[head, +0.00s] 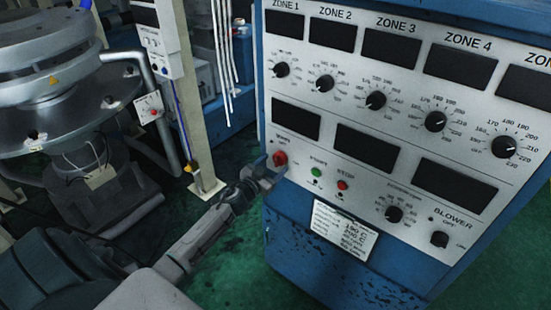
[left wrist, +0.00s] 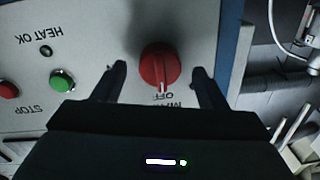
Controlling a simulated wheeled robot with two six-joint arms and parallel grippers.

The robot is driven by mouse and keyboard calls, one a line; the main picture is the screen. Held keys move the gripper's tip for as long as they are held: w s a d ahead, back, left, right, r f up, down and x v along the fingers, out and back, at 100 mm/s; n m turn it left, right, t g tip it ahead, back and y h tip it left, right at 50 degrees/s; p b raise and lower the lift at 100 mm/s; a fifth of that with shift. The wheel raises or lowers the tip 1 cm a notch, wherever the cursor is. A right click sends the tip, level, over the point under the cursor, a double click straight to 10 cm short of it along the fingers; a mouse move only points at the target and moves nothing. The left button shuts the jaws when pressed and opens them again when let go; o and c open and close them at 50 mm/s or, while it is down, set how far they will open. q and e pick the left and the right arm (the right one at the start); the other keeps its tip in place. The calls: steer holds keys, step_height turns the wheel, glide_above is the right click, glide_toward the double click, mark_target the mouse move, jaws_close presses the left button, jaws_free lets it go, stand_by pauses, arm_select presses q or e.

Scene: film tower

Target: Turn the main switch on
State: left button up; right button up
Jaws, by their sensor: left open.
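The main switch is a round red knob (head: 280,158) at the lower left of the white control panel (head: 330,204). In the left wrist view the red knob (left wrist: 159,65) shows upside down, with its pale mark toward the word OFF. My left gripper (head: 270,166) is open at the panel's left edge. In the left wrist view my left gripper (left wrist: 158,72) has one finger on each side of the knob, with a gap on both sides. Whether the fingertips reach as deep as the knob is hard to tell. My right gripper is not in view.
A green button (head: 316,172) and a red button (head: 342,185) sit right of the knob. A row of black zone dials (head: 376,100) and dark displays lies above. A paper label (head: 343,231) hangs below. A pale post (head: 190,110) and round machine (head: 60,110) stand left.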

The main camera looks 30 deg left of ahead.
arm_select(q)
steer(key=shift+w, duration=0.85)
steer(key=shift+w+f, duration=0.1)
steer(key=shift+w, duration=0.05)
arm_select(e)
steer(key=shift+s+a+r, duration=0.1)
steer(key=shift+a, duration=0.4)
arm_select(q)
steer(key=c, duration=1)
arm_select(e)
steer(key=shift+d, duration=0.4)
